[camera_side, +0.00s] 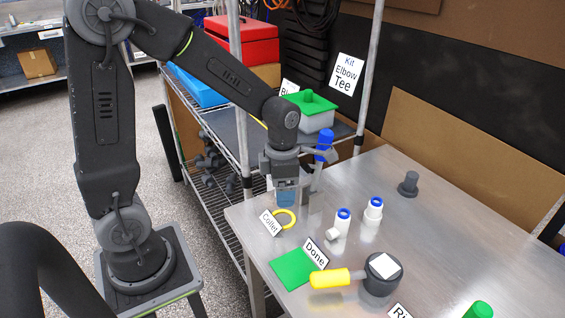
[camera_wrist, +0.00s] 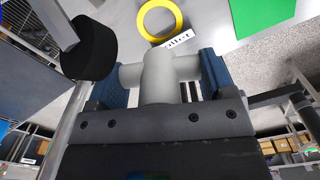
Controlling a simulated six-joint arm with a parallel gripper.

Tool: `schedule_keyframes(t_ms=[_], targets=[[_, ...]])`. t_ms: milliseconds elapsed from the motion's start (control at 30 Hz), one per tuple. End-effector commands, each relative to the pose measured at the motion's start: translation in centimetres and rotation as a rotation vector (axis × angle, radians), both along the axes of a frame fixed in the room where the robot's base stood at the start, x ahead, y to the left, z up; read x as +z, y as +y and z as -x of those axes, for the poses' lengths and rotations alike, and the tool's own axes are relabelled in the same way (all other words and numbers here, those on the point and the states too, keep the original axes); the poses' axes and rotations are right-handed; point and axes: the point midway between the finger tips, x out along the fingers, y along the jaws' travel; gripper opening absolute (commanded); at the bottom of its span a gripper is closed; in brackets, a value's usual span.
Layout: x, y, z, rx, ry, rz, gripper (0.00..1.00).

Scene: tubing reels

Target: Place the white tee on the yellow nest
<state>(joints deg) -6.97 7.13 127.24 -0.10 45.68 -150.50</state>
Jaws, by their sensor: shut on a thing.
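The white tee (camera_wrist: 158,72) is between the blue jaw pads of my gripper (camera_wrist: 162,84) in the wrist view, its crossbar spanning from pad to pad. My gripper (camera_side: 287,194) is shut on it. In the side view the tee is hard to make out between the fingers. The yellow nest is a yellow ring (camera_side: 294,220) on the metal table near its left edge, by a "Collet" card (camera_side: 270,222). My gripper is above and just behind the ring in the side view. The ring also shows beyond the tee in the wrist view (camera_wrist: 177,31).
Two white fittings with blue collars (camera_side: 340,224) (camera_side: 373,212) stand right of the ring. A green square (camera_side: 295,273) with a "Done" card, a yellow-handled tool (camera_side: 330,279) and a grey fitting (camera_side: 408,185) are also on the table. A wire shelf (camera_side: 222,192) stands at the left.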

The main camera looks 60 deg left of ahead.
Motion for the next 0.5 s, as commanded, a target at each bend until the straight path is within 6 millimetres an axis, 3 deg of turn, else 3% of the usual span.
schedule_keyframes(t_ms=[500], targets=[[-4.8, 0.0, 0.0, 0.0, 0.003, 0.002, 0.53]])
